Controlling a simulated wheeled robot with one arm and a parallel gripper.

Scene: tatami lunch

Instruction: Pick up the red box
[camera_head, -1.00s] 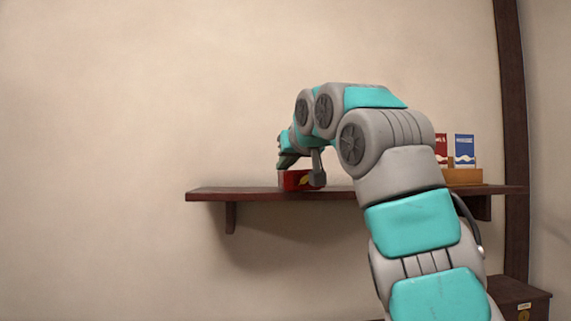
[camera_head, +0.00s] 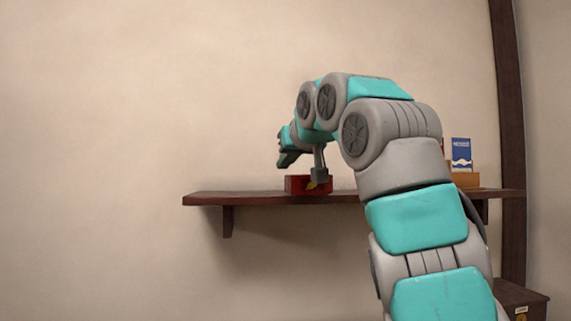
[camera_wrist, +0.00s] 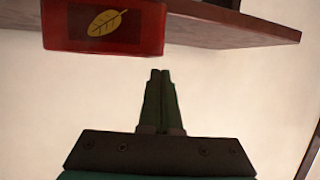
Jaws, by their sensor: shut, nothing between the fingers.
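The red box (camera_head: 296,185) sits on the dark wooden wall shelf in the head view, partly hidden by my gripper and wrist. In the wrist view the red box (camera_wrist: 70,27), with a yellow leaf mark, shows at the top edge, cut off by the frame. My gripper (camera_wrist: 160,73) is shut with its fingertips together and nothing between them. The fingertips lie below the box in the wrist picture, with a gap of pale wall between. In the head view my gripper (camera_head: 319,174) appears in front of the box; contact cannot be told there.
The shelf (camera_head: 250,198) runs along the wall; its left part is bare. At its right stand a blue packet (camera_head: 461,153) and an orange-brown holder (camera_head: 465,180), partly behind my arm. A dark wooden post (camera_head: 508,120) rises at the right, with a dark chest (camera_head: 522,297) below.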

